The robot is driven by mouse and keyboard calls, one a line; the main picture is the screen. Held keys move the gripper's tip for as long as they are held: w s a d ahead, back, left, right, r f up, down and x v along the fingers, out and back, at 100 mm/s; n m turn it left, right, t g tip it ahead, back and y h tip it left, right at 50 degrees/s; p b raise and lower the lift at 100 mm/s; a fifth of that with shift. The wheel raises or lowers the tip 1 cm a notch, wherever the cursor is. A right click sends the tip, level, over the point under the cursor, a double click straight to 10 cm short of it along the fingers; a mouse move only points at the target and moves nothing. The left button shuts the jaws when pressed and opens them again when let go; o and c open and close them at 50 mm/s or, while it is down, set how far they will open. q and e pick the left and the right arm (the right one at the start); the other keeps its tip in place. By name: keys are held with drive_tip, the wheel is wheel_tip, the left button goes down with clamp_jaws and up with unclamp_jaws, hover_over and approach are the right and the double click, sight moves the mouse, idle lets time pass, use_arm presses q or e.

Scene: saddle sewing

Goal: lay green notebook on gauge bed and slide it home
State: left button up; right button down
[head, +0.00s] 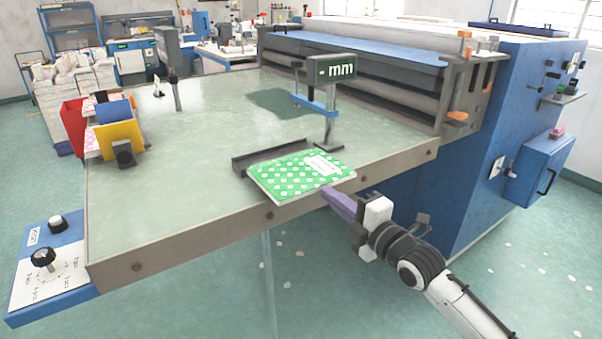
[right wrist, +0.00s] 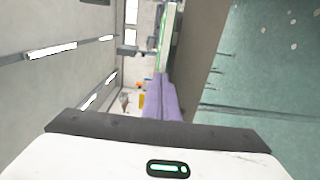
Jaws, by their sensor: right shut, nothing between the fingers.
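The green notebook (head: 298,175) with white dots and a white label lies flat near the front edge of the table. It lies on or against the dark gauge bed (head: 262,156), whose raised edge shows behind and left of it. A gauge display reading "- mm" (head: 336,69) stands on a post just behind. My right gripper (head: 328,192) is shut and empty, its purple fingers at the notebook's front right edge; I cannot tell whether they touch. The purple fingers also show in the right wrist view (right wrist: 162,95). My left gripper is out of view.
A wide table (head: 180,200) has clear room left of the notebook. A holder with red, blue and yellow parts (head: 120,138) stands at its left edge. A control panel (head: 47,262) juts out front left. A blue machine (head: 480,130) with rollers stands behind and right.

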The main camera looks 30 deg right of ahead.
sight(311, 178)
drive_tip(key=shift+w+a+b, duration=0.2)
drive_tip(key=shift+w+b, duration=0.25)
drive_tip(key=shift+w, duration=1.55)
drive_tip(key=shift+w+a+b, duration=0.15)
drive_tip(key=shift+w+b, duration=0.25)
drive_tip(key=shift+w, duration=1.6)
drive_tip(key=s+p, duration=0.3)
drive_tip(key=s, duration=0.3)
drive_tip(key=shift+d, duration=0.25)
drive_tip(key=s+a+f+m+g, duration=0.3)
drive_tip(key=s+a+f+m, duration=0.3)
drive_tip(key=s+f, duration=0.45)
drive_tip(key=s+a+f+m+g, duration=0.3)
drive_tip(key=s+a+f+m, duration=0.3)
drive_tip(key=f, duration=0.8)
drive_tip(key=s+a+f+m+g, duration=0.1)
drive_tip(key=s+a+f+m, duration=0.1)
drive_tip(key=s, duration=0.5)
drive_tip(key=s+a+f+m+g, duration=0.2)
drive_tip(key=s+a+f+m, duration=0.1)
drive_tip(key=s+a+f, duration=0.1)
drive_tip(key=s+f, duration=0.1)
drive_tip(key=s, duration=0.1)
drive_tip(key=shift+s+a+g+y, duration=0.25)
drive_tip(key=shift+s+g+y, duration=0.05)
drive_tip(key=shift+s+y, duration=0.1)
